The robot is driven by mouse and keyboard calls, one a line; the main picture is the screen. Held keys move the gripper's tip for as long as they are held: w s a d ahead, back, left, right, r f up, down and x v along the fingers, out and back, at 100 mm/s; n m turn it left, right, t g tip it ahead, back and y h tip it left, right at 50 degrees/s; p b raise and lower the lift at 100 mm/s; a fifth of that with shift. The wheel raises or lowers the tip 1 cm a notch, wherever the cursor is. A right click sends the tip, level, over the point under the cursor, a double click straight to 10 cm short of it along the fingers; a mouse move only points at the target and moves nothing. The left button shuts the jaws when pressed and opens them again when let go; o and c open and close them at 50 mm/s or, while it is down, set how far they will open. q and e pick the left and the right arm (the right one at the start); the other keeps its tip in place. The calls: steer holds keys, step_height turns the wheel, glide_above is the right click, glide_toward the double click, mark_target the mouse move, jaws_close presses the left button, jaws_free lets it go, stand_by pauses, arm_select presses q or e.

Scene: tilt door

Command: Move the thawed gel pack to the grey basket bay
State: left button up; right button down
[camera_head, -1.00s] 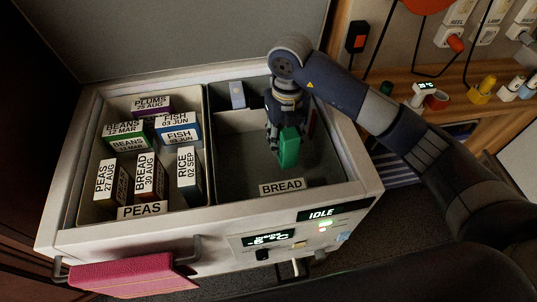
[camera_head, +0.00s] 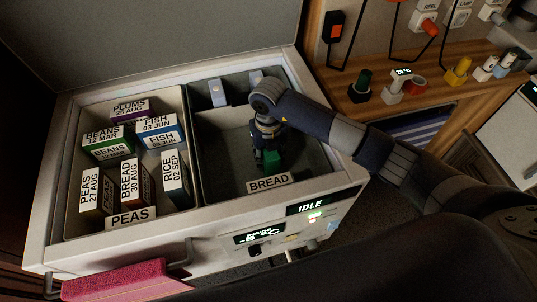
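My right gripper (camera_head: 268,158), whose arm comes in from the right, is down inside the right-hand grey bay (camera_head: 215,150), labelled BREAD. It appears shut on a small green block (camera_head: 273,160), held near the front wall of that bay. The fingers partly cover the block, and I cannot tell whether it touches the bay floor. No label reads on it, so I cannot confirm that it is the thawed gel pack. My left gripper is not in view.
The left bay (camera_head: 75,205), labelled PEAS, holds several labelled food boxes (camera_head: 129,180). The raised lid (camera_head: 150,40) stands behind the chest. A pink-red padded handle (camera_head: 125,280) is in front. A wooden bench (camera_head: 440,95) with small items and cables stands at right.

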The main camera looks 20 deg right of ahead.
steer(key=c, duration=1.1)
jaws_free()
steer(key=shift+f, duration=0.1)
steer(key=shift+r, duration=0.25)
step_height(320, 180, up, 12)
steer(key=shift+f+b, duration=0.1)
steer(key=shift+b, duration=0.4)
